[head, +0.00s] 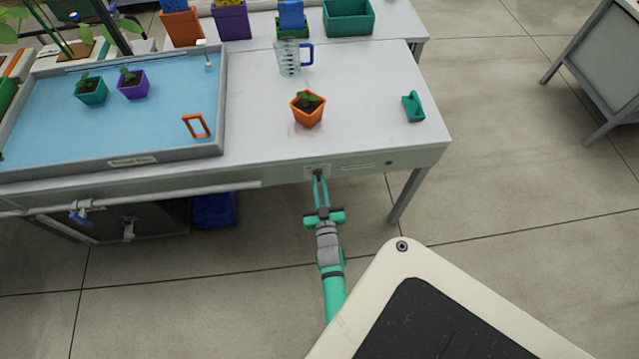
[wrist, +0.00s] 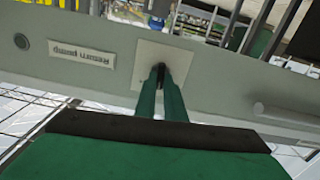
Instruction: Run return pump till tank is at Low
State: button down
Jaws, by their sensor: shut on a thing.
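My gripper (head: 318,177) is at the front edge of the bench, with its green fingers reaching to a pale switch plate (head: 309,169). In the wrist view the fingertips (wrist: 163,74) are closed together on a small dark switch (wrist: 160,70) in the middle of the white plate (wrist: 183,58). The fingers hide most of the switch, so its position cannot be told. A label (wrist: 83,52) beside the plate reads "Return pump". A dark tank (head: 150,222) stands under the bench at the left; no level reading on it can be made out.
A grey-rimmed tray (head: 222,110) with a blue bed holds two potted seedlings and an orange frame (head: 196,126). An orange pot (head: 308,108), a clear jug (head: 288,58) and a teal object (head: 413,106) stand on the bench. A pipe (head: 130,197) runs below the tray.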

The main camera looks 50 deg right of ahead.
jog(key=n, duration=0.3)
jog(key=shift+n, duration=0.4)
jog(key=shift+w+a+n, duration=0.1)
jog(key=shift+w+n, duration=0.1)
jog(key=shift+n, duration=1.8)
jog(key=shift+r, duration=0.1)
jog(key=c, duration=1.8)
grip_release()
jog(key=shift+c, duration=0.2)
jog(key=v, duration=1)
jog(key=shift+s+a, duration=0.25)
jog(key=shift+s, duration=0.05)
